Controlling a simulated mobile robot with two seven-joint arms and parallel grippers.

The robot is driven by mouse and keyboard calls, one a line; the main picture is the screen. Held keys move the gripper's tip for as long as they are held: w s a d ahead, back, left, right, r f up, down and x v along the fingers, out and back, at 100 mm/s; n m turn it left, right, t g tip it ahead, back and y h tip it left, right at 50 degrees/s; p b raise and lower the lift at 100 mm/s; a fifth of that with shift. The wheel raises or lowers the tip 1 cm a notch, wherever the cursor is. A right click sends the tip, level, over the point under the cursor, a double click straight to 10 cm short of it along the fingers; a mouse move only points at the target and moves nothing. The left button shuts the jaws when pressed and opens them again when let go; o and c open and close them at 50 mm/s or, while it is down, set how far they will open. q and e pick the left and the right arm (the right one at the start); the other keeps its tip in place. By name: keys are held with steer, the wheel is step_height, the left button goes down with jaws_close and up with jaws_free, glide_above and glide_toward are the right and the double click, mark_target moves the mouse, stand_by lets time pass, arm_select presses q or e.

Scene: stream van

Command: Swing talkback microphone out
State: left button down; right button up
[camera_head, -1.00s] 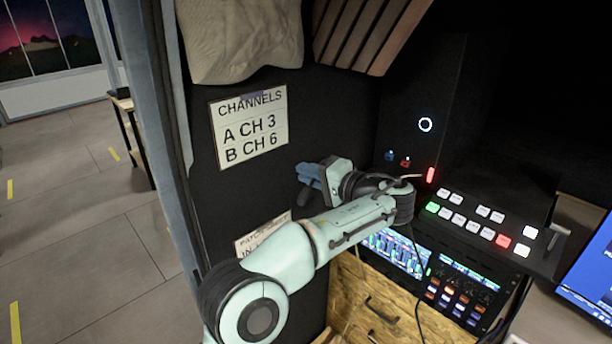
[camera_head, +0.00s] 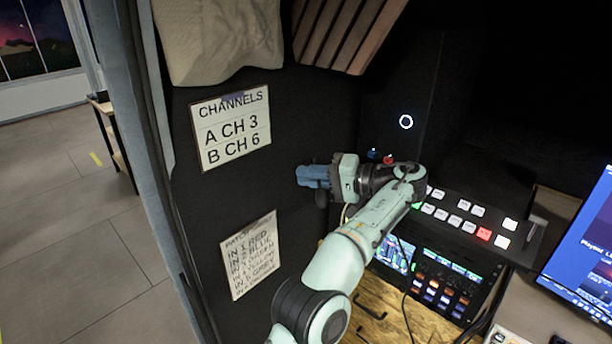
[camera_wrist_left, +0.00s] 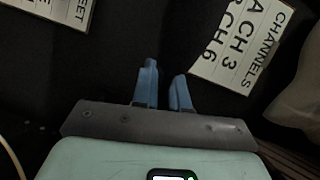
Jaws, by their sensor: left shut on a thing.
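My left gripper (camera_head: 312,176) is in front of the black wall, right of the channels sign. Its blue fingers point left in the head view. A dark rounded shape (camera_head: 321,198) shows just below the fingers; it looks like part of the talkback microphone, but black on black hides its outline. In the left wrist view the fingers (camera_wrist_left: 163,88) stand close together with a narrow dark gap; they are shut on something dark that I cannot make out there. My right gripper is in neither view.
The channels sign (camera_head: 231,128) and a patch sheet (camera_head: 251,255) are on the black wall. Open floor lies left.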

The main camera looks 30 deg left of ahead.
arm_select(q)
steer(key=shift+w+d+r, duration=0.1)
steer(key=shift+d, duration=0.1)
stand_by(0.4)
steer(key=c, duration=1.2)
jaws_free()
steer(key=shift+c, duration=0.2)
steer(key=shift+a, duration=0.15)
